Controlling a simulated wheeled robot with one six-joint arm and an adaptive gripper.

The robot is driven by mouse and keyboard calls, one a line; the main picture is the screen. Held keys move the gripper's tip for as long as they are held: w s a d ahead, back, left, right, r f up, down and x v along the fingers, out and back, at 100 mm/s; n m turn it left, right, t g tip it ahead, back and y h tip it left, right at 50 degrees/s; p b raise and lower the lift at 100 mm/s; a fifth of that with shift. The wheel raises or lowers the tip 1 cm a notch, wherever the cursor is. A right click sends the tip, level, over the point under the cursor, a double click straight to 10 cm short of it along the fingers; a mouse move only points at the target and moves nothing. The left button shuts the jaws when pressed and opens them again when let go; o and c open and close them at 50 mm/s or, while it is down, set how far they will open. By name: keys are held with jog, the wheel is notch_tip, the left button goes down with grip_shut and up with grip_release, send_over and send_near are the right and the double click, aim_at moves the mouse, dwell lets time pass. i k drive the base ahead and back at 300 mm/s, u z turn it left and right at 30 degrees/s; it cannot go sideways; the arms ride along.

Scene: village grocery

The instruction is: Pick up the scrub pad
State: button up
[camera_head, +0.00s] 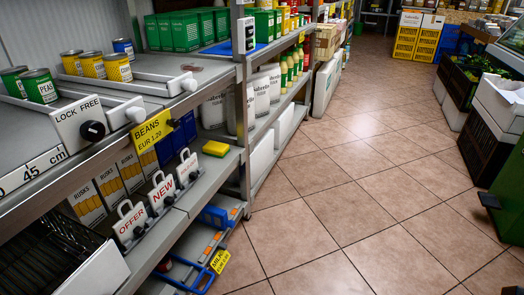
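The scrub pad (215,149) is a small block, yellow on top with a green layer. It lies on the lower grey shelf (203,186) at the left, near the shelf's right end and front edge. My gripper is not in the camera view, so its place and state do not show.
White sign holders reading OFFER (131,224), NEW (162,193) and RISK stand along the front of that shelf, left of the pad. The upper shelf with cans (117,67) overhangs it. A metal post (244,120) stands right of the pad. The tiled aisle (350,190) is clear.

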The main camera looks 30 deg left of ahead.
aim_at(215, 148)
jog(key=z, duration=0.35)
jog(key=i, duration=0.9)
jog(key=u, duration=0.4)
jog(key=i, duration=1.2)
jog(key=u, duration=1.55)
jog(key=i, duration=0.6)
jog(key=u, duration=0.65)
